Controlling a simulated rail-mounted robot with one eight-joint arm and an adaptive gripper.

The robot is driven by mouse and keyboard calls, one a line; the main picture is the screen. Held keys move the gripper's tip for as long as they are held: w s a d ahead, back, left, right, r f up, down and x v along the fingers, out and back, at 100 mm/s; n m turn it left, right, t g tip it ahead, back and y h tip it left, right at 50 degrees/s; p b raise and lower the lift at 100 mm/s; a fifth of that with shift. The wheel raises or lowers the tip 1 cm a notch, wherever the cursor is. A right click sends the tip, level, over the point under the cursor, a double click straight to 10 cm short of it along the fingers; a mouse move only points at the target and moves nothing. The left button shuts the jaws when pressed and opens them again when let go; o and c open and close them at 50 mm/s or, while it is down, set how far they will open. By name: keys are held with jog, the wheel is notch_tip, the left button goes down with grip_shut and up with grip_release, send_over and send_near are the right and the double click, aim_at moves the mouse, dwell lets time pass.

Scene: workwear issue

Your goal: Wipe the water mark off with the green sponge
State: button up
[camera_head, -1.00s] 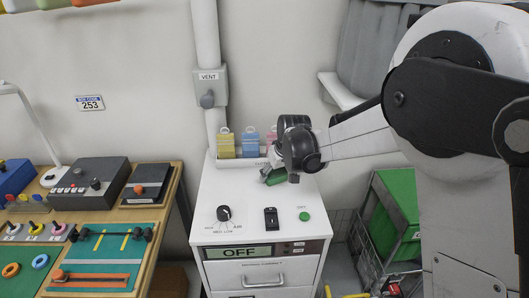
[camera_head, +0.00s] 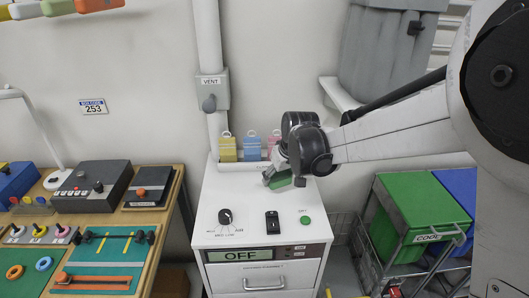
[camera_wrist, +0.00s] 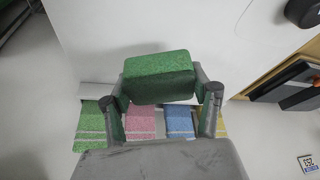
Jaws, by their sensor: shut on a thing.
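The green sponge (camera_wrist: 158,76) is gripped between the two fingers of my gripper (camera_wrist: 160,92) in the wrist view. In the head view the sponge (camera_head: 278,180) shows as a small green block below my gripper (camera_head: 284,167), over the back right of the white cabinet top (camera_head: 232,190). I cannot tell whether the sponge touches the cabinet top.
Yellow (camera_head: 227,149), blue (camera_head: 251,148) and pink pieces stand in a rack at the cabinet's back. A dial (camera_head: 225,216), black switch (camera_head: 272,223) and green button (camera_head: 305,220) sit at its front. A green bin (camera_head: 408,210) stands right.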

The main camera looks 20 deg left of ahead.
jog(key=shift+r+p, duration=0.7)
jog(key=shift+r, duration=1.05)
